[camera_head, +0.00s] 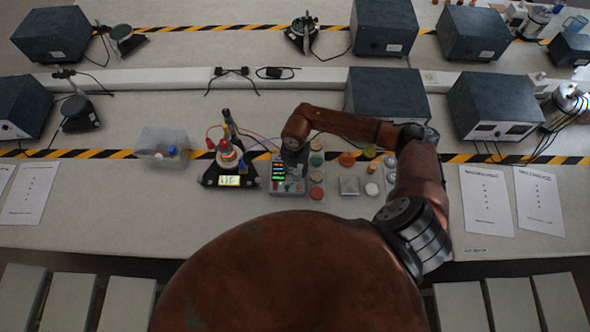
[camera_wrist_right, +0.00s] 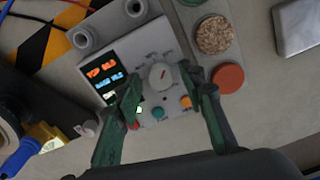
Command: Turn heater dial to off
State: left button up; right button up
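The grey heater control box (camera_head: 298,188) stands near the middle of the bench. In the right wrist view, the box (camera_wrist_right: 150,45) shows a display (camera_wrist_right: 105,75) with orange and blue lit text, a pale round dial (camera_wrist_right: 162,77) with markings around it, and small teal and orange buttons below. My right gripper (camera_wrist_right: 162,88) is open, with its two green fingers apart on either side of the dial; I cannot tell whether they touch it. In the head view my right arm reaches over the box and hides the dial and fingertips. My left gripper is not in view.
Left of the box is an apparatus on a black base (camera_head: 210,178) with a lit display and cables. A clear bin (camera_head: 148,150) stands further left. Several coloured discs, including a red one (camera_wrist_right: 228,78), and a metal square (camera_head: 349,186) lie to the right. Paper sheets lie at both sides.

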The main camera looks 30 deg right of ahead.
jog(key=shift+s, duration=0.15)
jog(key=c, duration=0.6)
grip_shut()
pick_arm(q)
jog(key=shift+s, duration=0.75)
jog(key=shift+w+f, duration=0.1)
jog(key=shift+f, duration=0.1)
